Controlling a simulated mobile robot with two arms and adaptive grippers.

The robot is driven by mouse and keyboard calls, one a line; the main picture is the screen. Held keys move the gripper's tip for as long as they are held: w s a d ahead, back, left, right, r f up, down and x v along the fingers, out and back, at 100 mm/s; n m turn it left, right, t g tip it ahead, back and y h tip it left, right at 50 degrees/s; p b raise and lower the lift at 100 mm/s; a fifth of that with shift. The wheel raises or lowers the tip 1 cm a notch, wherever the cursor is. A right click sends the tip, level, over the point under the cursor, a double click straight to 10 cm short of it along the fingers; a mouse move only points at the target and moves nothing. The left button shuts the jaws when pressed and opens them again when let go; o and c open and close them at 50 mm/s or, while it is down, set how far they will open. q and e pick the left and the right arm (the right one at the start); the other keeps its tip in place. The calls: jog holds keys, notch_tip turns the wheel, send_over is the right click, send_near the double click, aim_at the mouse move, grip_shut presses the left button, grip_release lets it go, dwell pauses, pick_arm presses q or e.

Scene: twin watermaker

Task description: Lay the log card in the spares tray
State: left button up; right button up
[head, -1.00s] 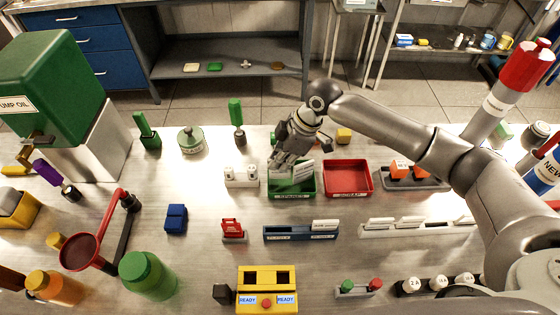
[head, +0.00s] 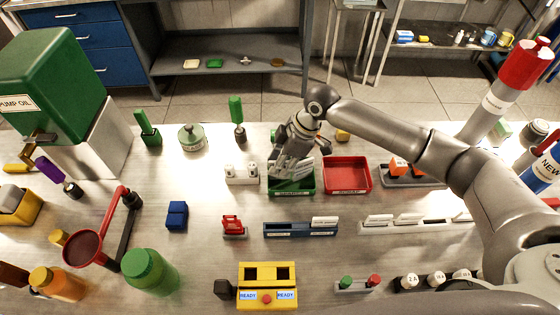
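The green tray (head: 292,192), which I take as the spares tray, stands mid-table, left of a red tray marked SCRAP (head: 347,192). My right gripper (head: 290,172) points down over the green tray, with its fingers low inside the rim. The fingers and hand cover most of the tray's inside. No log card shows clearly there now, and I cannot tell whether the fingers hold one. A white card (head: 324,221) stands in the right end of a blue holder (head: 300,231) in front of the trays. My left gripper is out of view.
A white block with round tops (head: 242,175) stands close left of the green tray. A grey rack with white cards (head: 415,226) is to the right. A red tag stand (head: 233,227) and a yellow box (head: 267,287) stand nearer. Table around the blue block (head: 177,215) is clear.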

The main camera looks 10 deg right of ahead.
jog(key=b+v, duration=0.2)
jog(key=v, duration=1)
jog(key=shift+r+b, duration=0.15)
jog(key=shift+b, duration=0.25)
